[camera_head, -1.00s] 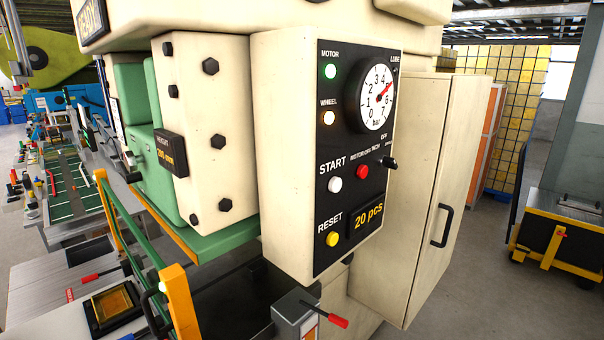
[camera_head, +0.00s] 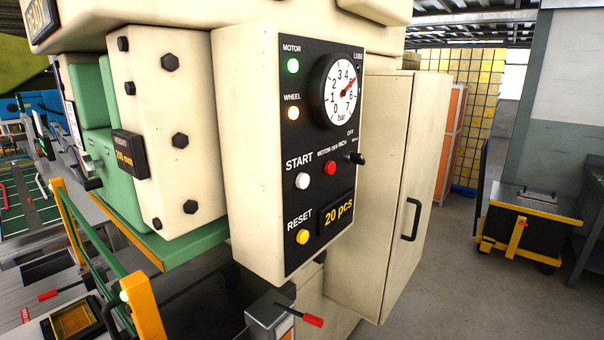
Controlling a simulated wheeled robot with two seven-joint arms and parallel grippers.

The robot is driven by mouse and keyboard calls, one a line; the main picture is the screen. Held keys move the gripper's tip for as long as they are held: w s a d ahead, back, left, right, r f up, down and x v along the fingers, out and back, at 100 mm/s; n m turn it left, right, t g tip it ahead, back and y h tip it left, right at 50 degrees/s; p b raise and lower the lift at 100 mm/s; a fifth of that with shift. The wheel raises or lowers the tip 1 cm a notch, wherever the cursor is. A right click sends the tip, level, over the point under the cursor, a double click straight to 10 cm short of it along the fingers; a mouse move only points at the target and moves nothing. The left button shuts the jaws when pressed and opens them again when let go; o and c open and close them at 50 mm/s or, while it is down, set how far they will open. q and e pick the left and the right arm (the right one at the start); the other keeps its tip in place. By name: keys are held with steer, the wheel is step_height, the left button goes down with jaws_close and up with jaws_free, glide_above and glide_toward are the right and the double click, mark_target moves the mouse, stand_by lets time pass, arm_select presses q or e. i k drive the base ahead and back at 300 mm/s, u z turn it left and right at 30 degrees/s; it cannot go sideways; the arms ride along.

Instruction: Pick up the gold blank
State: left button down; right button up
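A flat gold piece (camera_head: 70,320), which looks like the gold blank, lies inside a dark square frame (camera_head: 93,306) at the bottom left. The frame sits on a light surface and is partly cut off by the lower edge of the view. I cannot tell whether the gold is one sheet or a stack. Neither of my grippers shows.
The cream press with its control box (camera_head: 252,160) fills the middle. A green rail with orange posts (camera_head: 141,305) stands beside the gold piece. A red-handled grey box (camera_head: 272,316) is at the bottom. Open floor (camera_head: 440,290) and a black-and-yellow cart (camera_head: 525,222) are at the right.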

mark_target(73, 321)
steer(key=u, duration=1.75)
steer(key=k, duration=0.3)
steer(key=z, duration=1.5)
steer(key=k, duration=0.3)
